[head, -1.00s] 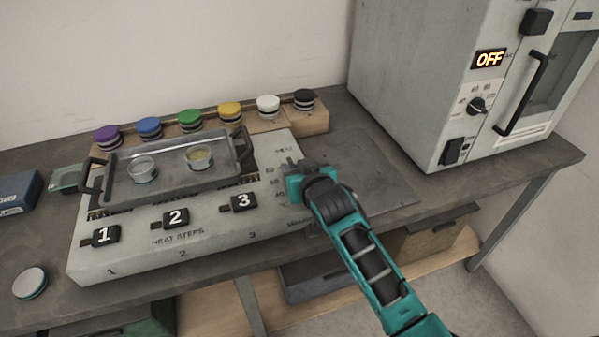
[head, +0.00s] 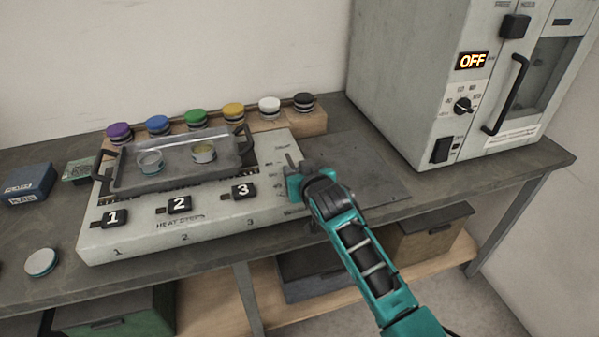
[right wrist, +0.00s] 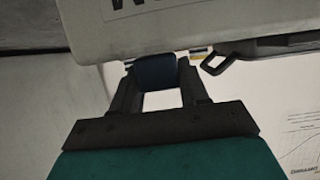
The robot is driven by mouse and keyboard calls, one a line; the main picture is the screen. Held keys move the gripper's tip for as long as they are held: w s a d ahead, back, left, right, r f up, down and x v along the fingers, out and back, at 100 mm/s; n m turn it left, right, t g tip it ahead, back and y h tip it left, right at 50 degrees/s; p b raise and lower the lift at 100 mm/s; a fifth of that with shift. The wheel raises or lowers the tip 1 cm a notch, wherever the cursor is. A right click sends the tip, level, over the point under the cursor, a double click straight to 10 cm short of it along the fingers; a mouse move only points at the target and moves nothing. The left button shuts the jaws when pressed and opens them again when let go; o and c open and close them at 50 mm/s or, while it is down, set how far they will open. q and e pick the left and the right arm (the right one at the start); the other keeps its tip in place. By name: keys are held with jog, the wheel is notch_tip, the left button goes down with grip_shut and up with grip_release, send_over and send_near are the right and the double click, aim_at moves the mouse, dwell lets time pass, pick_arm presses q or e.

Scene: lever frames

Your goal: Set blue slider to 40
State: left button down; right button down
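The blue slider (right wrist: 157,72) is a dark blue block in the right wrist view, between my right gripper's fingertips, and both fingers seem to touch its sides. My right gripper (head: 296,168) is over the right end of the pale heating unit (head: 160,240), beside printed scale marks. The gripper hides the slider in the head view, and I cannot read its setting. The fingers also show in the right wrist view (right wrist: 158,88). My left gripper is not in view.
A grey tray (head: 115,183) with two small round dishes stands on the unit. Numbered black keys (head: 180,205) line its front. Coloured knobs (head: 195,118) stand behind it. A pale oven (head: 410,100) reading OFF is at the right. A dark flat plate (head: 360,170) lies between.

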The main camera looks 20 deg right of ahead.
jog(key=c, duration=0.9)
grip_release()
jog(key=shift+s+f, duration=0.2)
jog(key=shift+f, duration=0.05)
jog(key=shift+o, duration=1.3)
jog(key=shift+r, duration=0.2)
jog(key=v, duration=1.3)
jog(key=shift+p, duration=0.45)
jog(key=s+d+f+n+g+y, duration=0.1)
jog(key=s+f+n+g, duration=0.1)
jog(key=s+f, duration=1.4)
jog(key=shift+s+d+f+g+y, duration=0.2)
jog(key=shift+s+f+g+y, duration=0.15)
jog(key=shift+f, duration=0.2)
